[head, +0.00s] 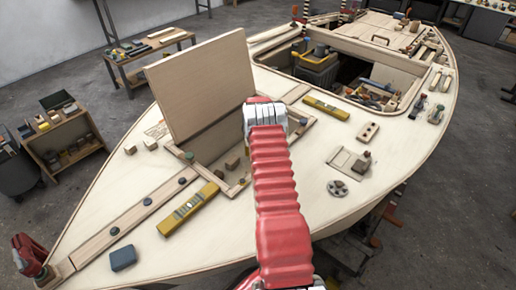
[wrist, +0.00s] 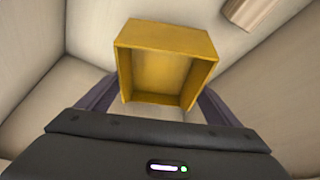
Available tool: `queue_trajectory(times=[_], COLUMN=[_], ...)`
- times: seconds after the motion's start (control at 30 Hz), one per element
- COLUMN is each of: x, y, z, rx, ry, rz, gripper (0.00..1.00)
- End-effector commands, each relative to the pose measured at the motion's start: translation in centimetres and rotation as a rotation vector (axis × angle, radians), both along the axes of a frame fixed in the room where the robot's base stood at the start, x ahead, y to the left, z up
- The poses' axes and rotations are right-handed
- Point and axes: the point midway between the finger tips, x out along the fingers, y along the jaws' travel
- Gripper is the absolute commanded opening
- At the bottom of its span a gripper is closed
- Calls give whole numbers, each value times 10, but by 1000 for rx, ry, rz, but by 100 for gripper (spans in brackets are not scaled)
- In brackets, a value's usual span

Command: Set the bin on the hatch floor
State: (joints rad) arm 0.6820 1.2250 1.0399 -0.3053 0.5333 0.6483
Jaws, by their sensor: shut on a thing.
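The bin (wrist: 165,75) is a small yellow open-topped box in the wrist view, with its hollow inside facing the camera. My gripper (wrist: 158,104) has its dark fingers on either side of the bin and is shut on it. Pale plywood surfaces surround it on several sides. In the head view my red arm reaches over the hatch opening (head: 240,182) in the deck. The bin and my fingertips are hidden there behind the arm and the hatch edge. I cannot tell whether the bin touches the hatch floor.
The raised hatch lid (head: 200,85) stands behind the opening. Small wooden blocks (head: 232,162) lie inside the hatch; a wooden piece (wrist: 248,12) shows at the wrist view's top right. A yellow level (head: 188,208) and another level (head: 326,108) lie on the deck.

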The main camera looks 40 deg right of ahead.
Motion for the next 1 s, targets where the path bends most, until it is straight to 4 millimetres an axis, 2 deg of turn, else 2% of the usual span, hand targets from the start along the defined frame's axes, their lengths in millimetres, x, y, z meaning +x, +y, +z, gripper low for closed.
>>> queue_trajectory(times=[0.3,0.7,0.73,0.9,1.0], x=[-1,0,0,0,0], y=[0,0,0,0,0], z=[-34,-38,-37,-37,-37], rx=[1,1,1,1,1], ry=[2,0,0,0,0], rz=[0,0,0,0,0], gripper=[58,58,88,100,100])
